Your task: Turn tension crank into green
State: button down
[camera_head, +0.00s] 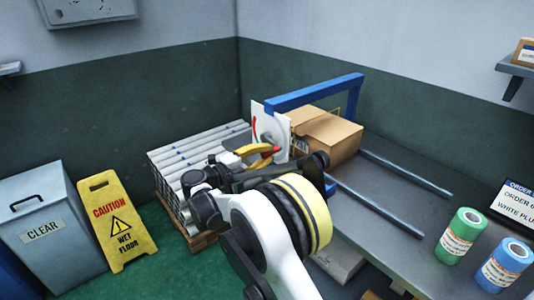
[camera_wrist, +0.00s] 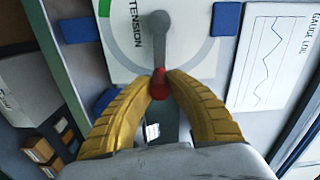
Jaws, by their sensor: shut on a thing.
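The tension crank (camera_wrist: 159,45) is a grey arm on a white dial panel (camera_wrist: 126,65) marked "TENSION". Its red knob (camera_wrist: 158,90) is at the lower end of the arm in the wrist view. My gripper (camera_wrist: 159,76) is shut on the red knob, with a yellow finger on each side. A green piece of the dial arc (camera_wrist: 104,8) shows at the upper left; the crank points away from it, toward a grey stretch of arc. In the head view, the panel (camera_head: 265,122) stands upright, and my gripper (camera_head: 270,151) is in front of it, partly hiding the crank.
A gauge log sheet (camera_wrist: 270,60) is beside the dial. A pallet of pale rolls (camera_head: 185,160), a yellow wet-floor sign (camera_head: 115,222) and a bin (camera_head: 50,220) are left.

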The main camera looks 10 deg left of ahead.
jog(key=shift+a, duration=0.1)
jog(key=c, duration=1.3)
grip_release()
jog(key=shift+w+f, duration=0.1)
jog(key=shift+w, duration=0.05)
jog(key=shift+o, duration=0.2)
jog(key=v, duration=1.2)
